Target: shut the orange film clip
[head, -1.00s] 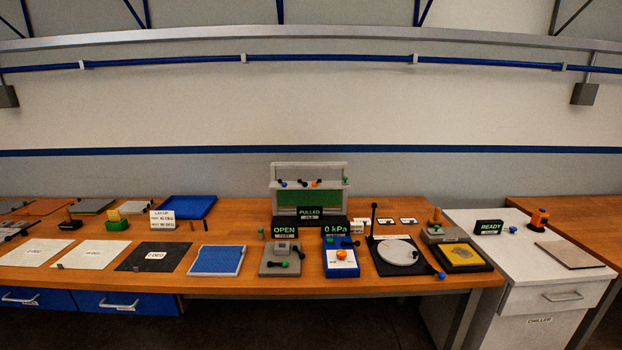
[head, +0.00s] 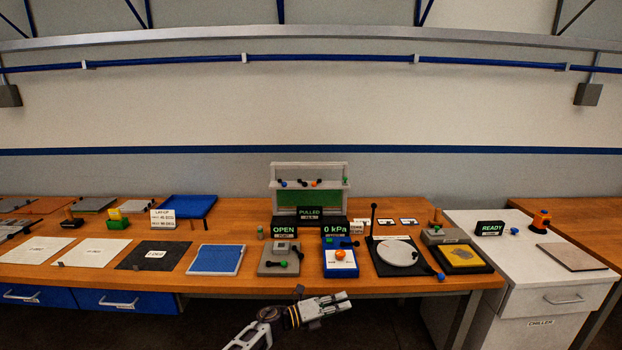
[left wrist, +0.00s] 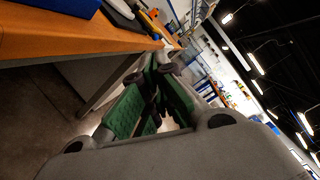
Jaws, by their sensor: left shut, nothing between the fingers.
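The orange film clip (head: 316,183) is a small orange piece with a dark part beside it. My left gripper (head: 345,301) is in front of the bench's front edge, well below and in front of the frame, shut and empty. In the left wrist view its green-padded fingers (left wrist: 150,108) show beside the bench edge, with nothing between them. My right gripper is not in view.
A "PULLED" sign (head: 309,213) stands before the frame. A grey box (head: 281,260) with knobs and a blue box (head: 341,262) with an orange knob stand near the front edge. A black post (head: 374,220) rises from the round plate's base (head: 400,257) at right.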

